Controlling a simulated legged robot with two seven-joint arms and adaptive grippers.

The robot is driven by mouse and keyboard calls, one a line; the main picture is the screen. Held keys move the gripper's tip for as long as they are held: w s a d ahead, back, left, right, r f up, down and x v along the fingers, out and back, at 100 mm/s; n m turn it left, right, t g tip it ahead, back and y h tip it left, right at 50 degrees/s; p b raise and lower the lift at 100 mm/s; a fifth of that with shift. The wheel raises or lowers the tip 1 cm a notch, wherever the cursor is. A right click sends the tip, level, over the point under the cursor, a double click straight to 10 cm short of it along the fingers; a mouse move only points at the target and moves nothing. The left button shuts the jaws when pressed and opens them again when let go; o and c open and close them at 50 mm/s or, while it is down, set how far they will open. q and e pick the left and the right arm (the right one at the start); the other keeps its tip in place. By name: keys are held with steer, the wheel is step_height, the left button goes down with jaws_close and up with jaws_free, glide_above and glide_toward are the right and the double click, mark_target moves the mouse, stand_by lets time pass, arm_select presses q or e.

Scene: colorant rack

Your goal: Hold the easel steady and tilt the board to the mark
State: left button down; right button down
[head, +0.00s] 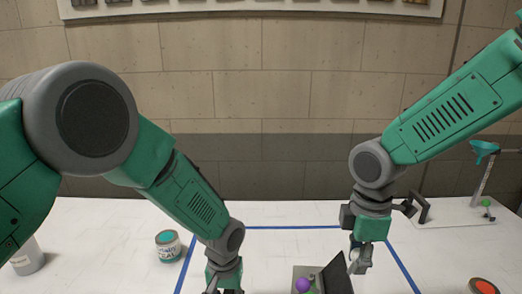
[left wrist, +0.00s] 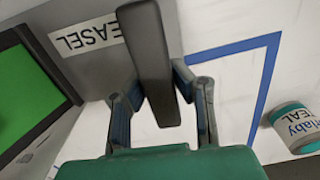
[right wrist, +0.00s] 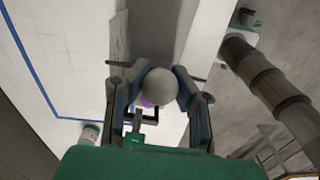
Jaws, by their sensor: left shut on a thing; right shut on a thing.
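The easel (head: 300,272) stands at the bottom of the head view, partly cut off, with a purple ball (head: 302,285) and a dark tilted board (head: 336,274). My left gripper (left wrist: 152,88) is shut on a dark grey bar of the easel, beside the grey plate lettered EASEL (left wrist: 75,40). A dark-framed green panel (left wrist: 28,88) shows at the left there. My right gripper (head: 357,262) is at the board's right edge. In the right wrist view it is shut on a round grey knob (right wrist: 158,86). I cannot make out the mark.
Blue tape (head: 290,227) outlines an area on the white table. A teal-lidded can (head: 168,246) stands left of it, and a red-topped can (head: 482,286) is at the lower right. A stand with a teal funnel (head: 484,150) is at the far right.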

arm_select(q)
steer(key=shift+a+f, duration=0.1)
steer(key=shift+a, duration=0.2)
arm_select(e)
steer(key=shift+d+f, duration=0.1)
steer(key=shift+d, duration=0.25)
steer(key=c, duration=1.5)
jaws_free()
steer(key=shift+o, duration=0.9)
arm_select(q)
steer(key=shift+d, duration=0.15)
arm_select(e)
steer(key=shift+a, duration=0.1)
arm_select(q)
steer(key=shift+d, duration=0.1)
arm_select(e)
step_height(320, 180, up, 12)
steer(key=shift+f, duration=0.1)
arm_select(q)
steer(key=c, duration=1.3)
jaws_free()
steer(key=shift+c, duration=0.2)
